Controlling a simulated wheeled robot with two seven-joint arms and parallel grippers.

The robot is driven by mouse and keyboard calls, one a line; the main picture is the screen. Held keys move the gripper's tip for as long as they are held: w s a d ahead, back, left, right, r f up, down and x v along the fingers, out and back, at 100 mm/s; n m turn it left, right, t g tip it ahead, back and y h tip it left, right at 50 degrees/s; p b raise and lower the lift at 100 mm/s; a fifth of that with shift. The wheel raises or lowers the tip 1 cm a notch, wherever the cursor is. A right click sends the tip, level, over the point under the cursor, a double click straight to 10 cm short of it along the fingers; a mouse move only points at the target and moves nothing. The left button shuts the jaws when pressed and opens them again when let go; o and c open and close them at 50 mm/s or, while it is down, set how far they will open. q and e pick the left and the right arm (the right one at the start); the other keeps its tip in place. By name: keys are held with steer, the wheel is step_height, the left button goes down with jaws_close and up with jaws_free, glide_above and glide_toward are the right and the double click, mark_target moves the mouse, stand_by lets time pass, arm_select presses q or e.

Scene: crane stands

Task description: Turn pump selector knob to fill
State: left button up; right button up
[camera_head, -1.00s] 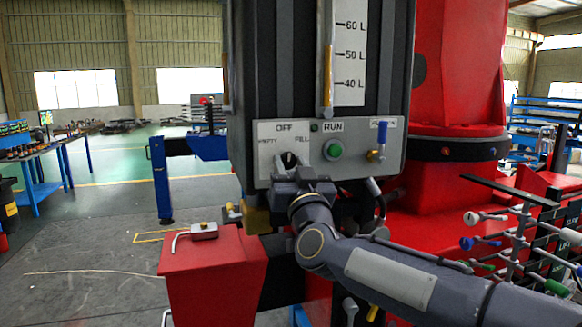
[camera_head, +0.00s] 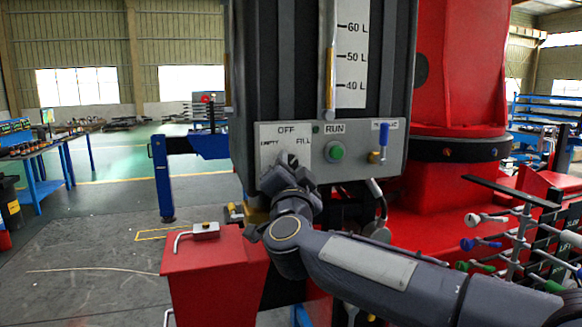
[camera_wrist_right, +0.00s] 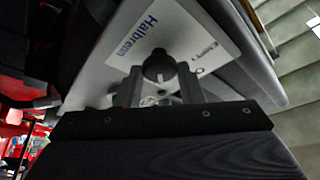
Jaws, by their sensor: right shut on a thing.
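The pump control panel (camera_head: 345,160) is a grey plate low on the dark tank. Its white label plate (camera_head: 265,135) reads OFF at top, EMPTY at left and FILL at right. My right gripper (camera_head: 286,166) is at the selector knob below OFF and largely hides it. In the right wrist view the dark round knob (camera_wrist_right: 158,66) with a small white mark sits between the fingers of my right gripper (camera_wrist_right: 159,88), which is shut on it. Which label the knob points at cannot be made out. My left gripper is not in view.
To the right on the panel are a green RUN button (camera_head: 334,151) and a small blue-handled valve (camera_head: 382,140). A sight gauge (camera_head: 330,70) with litre marks is above. A red box (camera_head: 210,265) stands at lower left, and coloured levers (camera_head: 490,243) at lower right.

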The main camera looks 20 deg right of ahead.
stand_by(0.3)
steer(key=o, duration=0.9)
steer(key=shift+o, duration=0.2)
steer(key=shift+s+a+f, duration=0.1)
steer(key=shift+s+f, duration=0.05)
steer(key=shift+s, duration=0.15)
steer(key=b+v, duration=0.2)
steer(key=v, duration=0.5)
steer(key=shift+s, duration=0.15)
